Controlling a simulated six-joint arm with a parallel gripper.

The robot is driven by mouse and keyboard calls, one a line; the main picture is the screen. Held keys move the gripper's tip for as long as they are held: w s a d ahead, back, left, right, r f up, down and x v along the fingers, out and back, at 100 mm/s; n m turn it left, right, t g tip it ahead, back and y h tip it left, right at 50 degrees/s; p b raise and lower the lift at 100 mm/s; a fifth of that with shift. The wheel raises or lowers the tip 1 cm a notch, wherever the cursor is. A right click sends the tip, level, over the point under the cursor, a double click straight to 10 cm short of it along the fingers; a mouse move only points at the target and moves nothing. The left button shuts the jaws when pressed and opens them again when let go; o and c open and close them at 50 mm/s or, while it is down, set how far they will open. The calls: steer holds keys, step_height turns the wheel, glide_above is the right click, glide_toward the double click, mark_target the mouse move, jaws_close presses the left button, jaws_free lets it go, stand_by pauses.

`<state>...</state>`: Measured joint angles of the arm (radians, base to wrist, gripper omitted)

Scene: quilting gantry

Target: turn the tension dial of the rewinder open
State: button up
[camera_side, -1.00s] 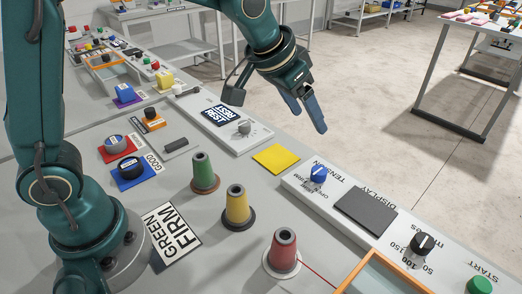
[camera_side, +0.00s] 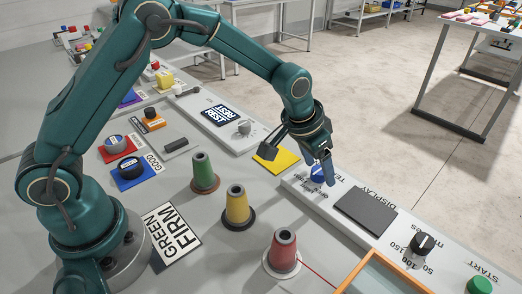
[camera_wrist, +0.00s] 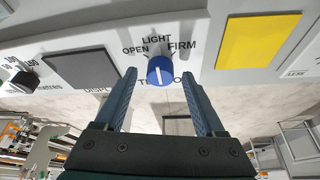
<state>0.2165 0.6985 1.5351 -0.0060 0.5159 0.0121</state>
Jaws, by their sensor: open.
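The tension dial (camera_wrist: 160,71) is a blue knob with a white line on the rewinder's pale panel (camera_wrist: 205,42). In the wrist view the printed words OPEN, LIGHT and FIRM lie around it, and the white line runs up and down, in line with LIGHT. My gripper (camera_wrist: 158,76) is open, with one finger to each side of the dial and gaps visible on both sides. In the side view my gripper (camera_side: 322,170) is right at the dial (camera_side: 315,173) and partly hides it. I cannot tell whether the fingertips are down at knob height.
A dark display (camera_side: 366,211) lies beside the dial on the panel, with a black metres dial (camera_side: 422,244) and a green START button (camera_side: 479,285) further along. A yellow square (camera_side: 285,158) lies on the other side. Red, yellow and green cones stand nearby.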

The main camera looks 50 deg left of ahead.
jaws_close()
steer(key=shift+n, duration=0.3)
steer(key=n+y, duration=0.1)
steer(key=n, duration=0.2)
steer(key=shift+d+n+y, duration=0.15)
steer(key=shift+n+y, duration=1.05)
steer(key=shift+n, duration=1.5)
jaws_free()
steer(key=shift+g, duration=0.3)
